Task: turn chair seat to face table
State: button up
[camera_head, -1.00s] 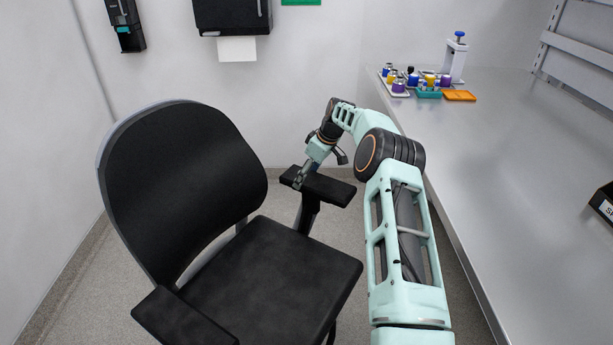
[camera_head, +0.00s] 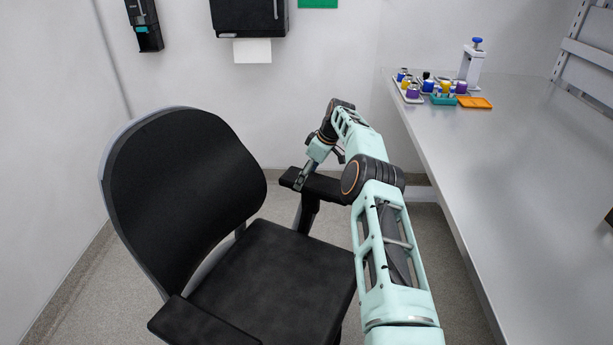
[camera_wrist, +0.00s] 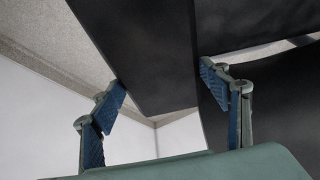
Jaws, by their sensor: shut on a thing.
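The black office chair has its backrest (camera_head: 185,190) at the left of the head view. Its seat (camera_head: 275,275) extends right and toward me, with the front edge angled toward the table side. My gripper (camera_head: 302,178) is at the end of the far armrest (camera_head: 325,188). In the wrist view my gripper (camera_wrist: 162,80) has one finger on each side of the dark armrest (camera_wrist: 150,50) and is shut on it. The steel table (camera_head: 480,170) runs along the right. My arm hides part of the armrest and floor.
The near armrest (camera_head: 200,325) is at the bottom of the head view. A clear floor strip lies between chair and table, partly behind my arm. Colourful vials and trays (camera_head: 440,88) stand at the table's far end. A dispenser (camera_head: 250,18) hangs on the wall.

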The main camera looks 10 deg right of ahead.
jog(key=o, duration=1.7)
jog(key=v, duration=1.2)
